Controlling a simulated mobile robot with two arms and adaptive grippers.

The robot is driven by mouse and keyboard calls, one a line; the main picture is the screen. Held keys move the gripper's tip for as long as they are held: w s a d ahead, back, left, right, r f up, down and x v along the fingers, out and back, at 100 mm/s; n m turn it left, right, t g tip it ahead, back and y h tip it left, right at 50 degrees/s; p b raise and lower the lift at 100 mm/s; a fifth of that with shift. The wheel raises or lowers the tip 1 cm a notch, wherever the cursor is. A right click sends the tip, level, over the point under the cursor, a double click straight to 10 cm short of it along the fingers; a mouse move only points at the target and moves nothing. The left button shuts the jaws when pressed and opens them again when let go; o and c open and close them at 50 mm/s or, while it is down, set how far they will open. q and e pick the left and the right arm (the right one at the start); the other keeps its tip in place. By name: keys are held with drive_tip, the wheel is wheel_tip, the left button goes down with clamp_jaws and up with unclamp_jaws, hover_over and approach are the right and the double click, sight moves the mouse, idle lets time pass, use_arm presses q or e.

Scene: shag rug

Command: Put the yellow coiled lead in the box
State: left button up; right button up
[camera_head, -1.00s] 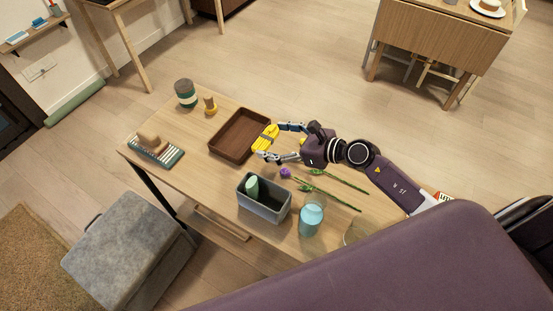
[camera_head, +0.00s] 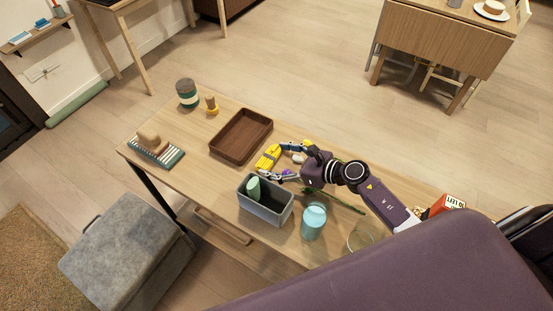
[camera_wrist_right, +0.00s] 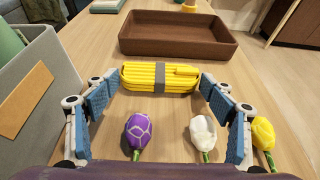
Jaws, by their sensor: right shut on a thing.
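The yellow coiled lead (camera_head: 268,157) is a flat bundle with a grey band round its middle, clear in the right wrist view (camera_wrist_right: 140,77). My right gripper (camera_head: 272,161) is shut on it, one finger at each end. The lead is between the brown open tray (camera_head: 217,147) and the grey box (camera_head: 268,213). In the right wrist view the brown tray (camera_wrist_right: 180,47) is beyond the lead and the grey box (camera_wrist_right: 38,105) is at the left. The grey box holds a green cylinder (camera_head: 253,188). My left gripper is not in view.
Purple (camera_wrist_right: 138,130), white (camera_wrist_right: 203,132) and yellow (camera_wrist_right: 264,132) flowers lie under the right gripper. A blue glass (camera_head: 313,222) stands right of the grey box.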

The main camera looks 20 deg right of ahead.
drive_tip(key=o, duration=1.2)
drive_tip(key=shift+c, duration=0.2)
